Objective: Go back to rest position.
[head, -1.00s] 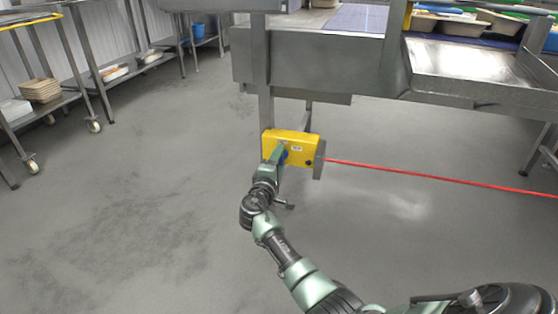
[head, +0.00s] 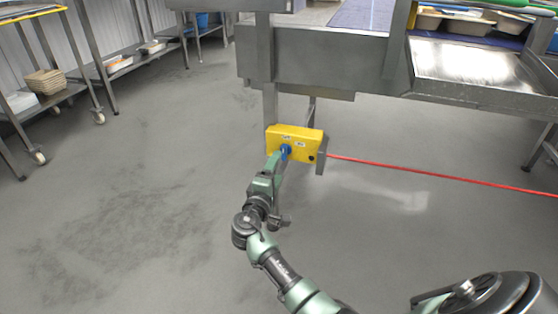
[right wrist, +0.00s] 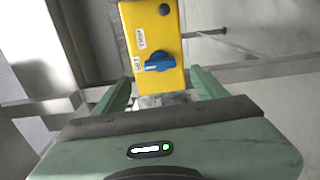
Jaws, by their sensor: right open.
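My right gripper (head: 277,167) is in the middle of the head view, just in front of and below a yellow switch box (head: 306,138). The box has a blue knob (head: 285,151) and hangs by a table leg. In the right wrist view my right gripper (right wrist: 159,78) has its two green fingers spread apart with nothing held between them. The yellow box (right wrist: 152,28) and its blue knob (right wrist: 158,62) show beyond the fingers, and the knob appears clear of them. My left gripper is not in view.
A metal worktable (head: 340,60) stands above and behind the box. A red cable (head: 440,175) runs from the box to the right. Shelf racks (head: 75,88) with trays stand at the far left. The grey floor (head: 130,200) on the left is open.

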